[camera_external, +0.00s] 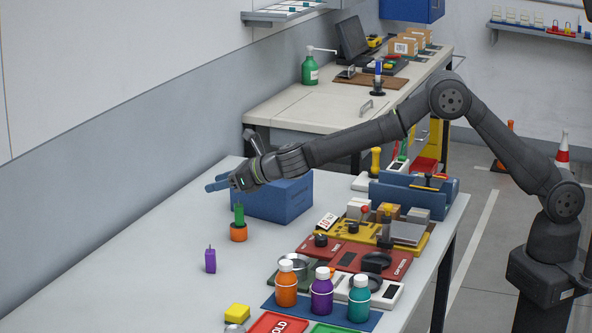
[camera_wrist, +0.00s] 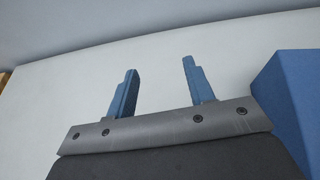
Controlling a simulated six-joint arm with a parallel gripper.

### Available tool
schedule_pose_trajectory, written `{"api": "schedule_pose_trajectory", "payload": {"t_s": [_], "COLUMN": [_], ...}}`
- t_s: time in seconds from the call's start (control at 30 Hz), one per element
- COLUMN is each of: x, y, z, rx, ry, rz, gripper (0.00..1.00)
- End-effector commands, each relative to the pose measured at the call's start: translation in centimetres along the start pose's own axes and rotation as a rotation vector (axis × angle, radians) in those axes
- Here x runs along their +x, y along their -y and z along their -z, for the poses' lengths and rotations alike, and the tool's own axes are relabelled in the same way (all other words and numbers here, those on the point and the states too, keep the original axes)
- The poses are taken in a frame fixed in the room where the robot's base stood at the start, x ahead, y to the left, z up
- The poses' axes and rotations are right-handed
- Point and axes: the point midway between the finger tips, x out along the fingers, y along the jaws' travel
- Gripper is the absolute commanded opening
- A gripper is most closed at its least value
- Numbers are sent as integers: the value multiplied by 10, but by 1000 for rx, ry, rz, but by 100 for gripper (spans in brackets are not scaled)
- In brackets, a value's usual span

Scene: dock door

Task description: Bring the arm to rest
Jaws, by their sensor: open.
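My arm reaches out from the right across the white table (camera_external: 130,262) in the external view. My gripper (camera_external: 214,184) is open and empty, above the table near its far left edge. In the wrist view my gripper (camera_wrist: 157,78) shows two blue fingers spread apart with nothing between them. A blue box (camera_external: 275,199) stands just beside and under the wrist; it also shows at the right of the wrist view (camera_wrist: 290,95).
A green item in an orange base (camera_external: 239,226) and a purple block (camera_external: 210,261) stand nearby. Orange (camera_external: 287,284), purple (camera_external: 321,290) and teal (camera_external: 359,299) bottles stand in front. Devices and trays fill the table's right side. The left of the table is clear.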

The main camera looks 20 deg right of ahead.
Motion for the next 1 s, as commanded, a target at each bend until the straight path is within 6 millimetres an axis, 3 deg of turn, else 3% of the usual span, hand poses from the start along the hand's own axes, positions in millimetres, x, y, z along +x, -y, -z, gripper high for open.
{"api": "schedule_pose_trajectory", "payload": {"t_s": [0.4,1.0], "x": [-7,-30], "y": [83,197], "z": [-19,-32], "rx": [56,128], "ry": [1,0], "rz": [131,308], "gripper": [48,48]}}
